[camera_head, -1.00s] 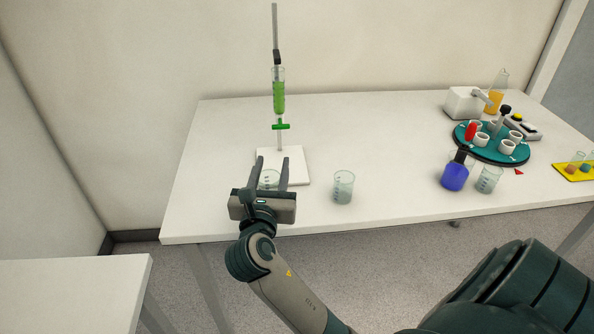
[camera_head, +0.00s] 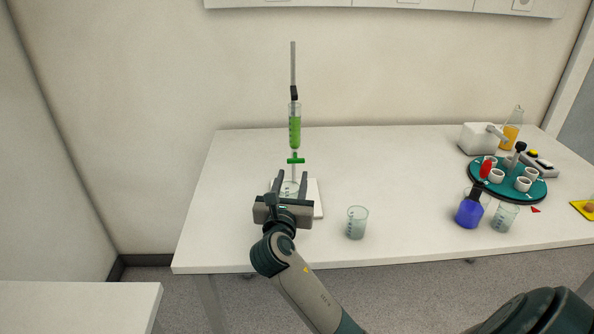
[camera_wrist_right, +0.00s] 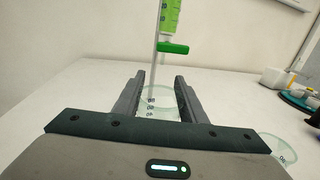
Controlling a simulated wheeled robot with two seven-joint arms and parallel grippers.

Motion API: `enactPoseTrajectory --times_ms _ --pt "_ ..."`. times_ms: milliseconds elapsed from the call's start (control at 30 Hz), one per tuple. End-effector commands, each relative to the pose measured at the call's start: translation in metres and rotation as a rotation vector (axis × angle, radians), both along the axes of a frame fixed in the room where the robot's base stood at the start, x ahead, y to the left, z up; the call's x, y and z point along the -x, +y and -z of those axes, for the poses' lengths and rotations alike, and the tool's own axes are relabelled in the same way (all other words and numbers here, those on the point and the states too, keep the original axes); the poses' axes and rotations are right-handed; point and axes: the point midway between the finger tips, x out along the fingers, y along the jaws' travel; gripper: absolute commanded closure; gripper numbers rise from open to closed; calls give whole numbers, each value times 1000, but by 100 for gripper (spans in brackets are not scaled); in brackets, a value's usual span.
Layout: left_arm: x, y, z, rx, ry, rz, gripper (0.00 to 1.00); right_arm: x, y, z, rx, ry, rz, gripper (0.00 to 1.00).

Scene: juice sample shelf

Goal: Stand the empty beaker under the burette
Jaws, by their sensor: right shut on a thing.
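The burette (camera_head: 295,130), a clear tube of green liquid with a green stopcock (camera_head: 296,160), hangs upright on a thin rod above a white stand base (camera_head: 318,200). The stopcock also shows in the right wrist view (camera_wrist_right: 172,48). My right gripper (camera_head: 290,180) is shut on a clear beaker (camera_head: 289,190), which stands upright between the fingers at the base. In the right wrist view the beaker (camera_wrist_right: 155,98) shows its rim and markings, with the stopcock above and slightly right. The fingers partly hide the beaker; whether it touches the base is unclear. My left gripper is out of view.
Another beaker (camera_head: 357,222) stands just right of the stand. The table's left part is clear.

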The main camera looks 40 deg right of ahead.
Motion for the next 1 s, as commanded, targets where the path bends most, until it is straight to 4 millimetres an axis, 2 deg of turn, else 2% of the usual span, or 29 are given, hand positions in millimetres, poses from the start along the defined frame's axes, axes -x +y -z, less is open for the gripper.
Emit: enactPoseTrajectory --times_ms 200,400,567,867,1000 --pt "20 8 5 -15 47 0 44 -37 -35 -2 2 1 3 87" --pt "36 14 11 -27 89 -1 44 -62 -58 -1 0 0 1 87" --pt "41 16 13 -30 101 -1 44 -70 -64 -1 0 -1 0 87" --pt "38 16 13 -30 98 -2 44 -70 -65 0 -1 -1 0 87" --pt "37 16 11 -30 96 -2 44 -70 -65 10 -2 4 0 87"
